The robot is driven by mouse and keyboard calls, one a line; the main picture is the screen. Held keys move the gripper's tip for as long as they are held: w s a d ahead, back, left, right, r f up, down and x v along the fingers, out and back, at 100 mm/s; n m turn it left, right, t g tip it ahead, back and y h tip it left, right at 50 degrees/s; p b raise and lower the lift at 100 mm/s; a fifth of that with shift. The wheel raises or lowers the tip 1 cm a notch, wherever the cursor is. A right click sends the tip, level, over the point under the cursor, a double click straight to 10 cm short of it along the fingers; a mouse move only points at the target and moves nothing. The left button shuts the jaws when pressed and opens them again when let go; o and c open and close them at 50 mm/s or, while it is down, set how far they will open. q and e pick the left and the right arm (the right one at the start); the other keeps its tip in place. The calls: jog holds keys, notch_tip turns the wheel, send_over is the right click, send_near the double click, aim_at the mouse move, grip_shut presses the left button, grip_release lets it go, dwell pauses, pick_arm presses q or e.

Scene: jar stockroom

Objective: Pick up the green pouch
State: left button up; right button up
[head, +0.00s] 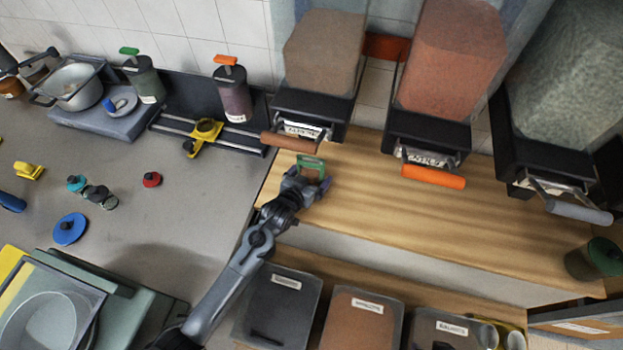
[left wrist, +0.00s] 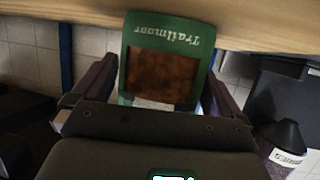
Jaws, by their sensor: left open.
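The green pouch (head: 312,162) is on the wooden shelf, below the left dispenser's brown handle. In the left wrist view the green pouch (left wrist: 196,68) has a brown window and white lettering, "Trailmoor", upside down. My left gripper (head: 307,182) is at the pouch. In the left wrist view my left gripper (left wrist: 160,95) is open, with one finger on each side of the pouch. The pouch's lower end is hidden behind the gripper's body. I cannot tell whether the fingers touch it. My right gripper is not in view.
Several dispensers with handles, one orange (head: 433,176), stand along the back of the wooden shelf (head: 420,225). Labelled bins (head: 365,315) sit below. The grey counter (head: 190,195) at left holds a pot (head: 75,88), pump bottles and small lids.

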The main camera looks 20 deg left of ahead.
pick_arm(q)
jog(key=c, duration=1)
jog(key=shift+r, duration=0.15)
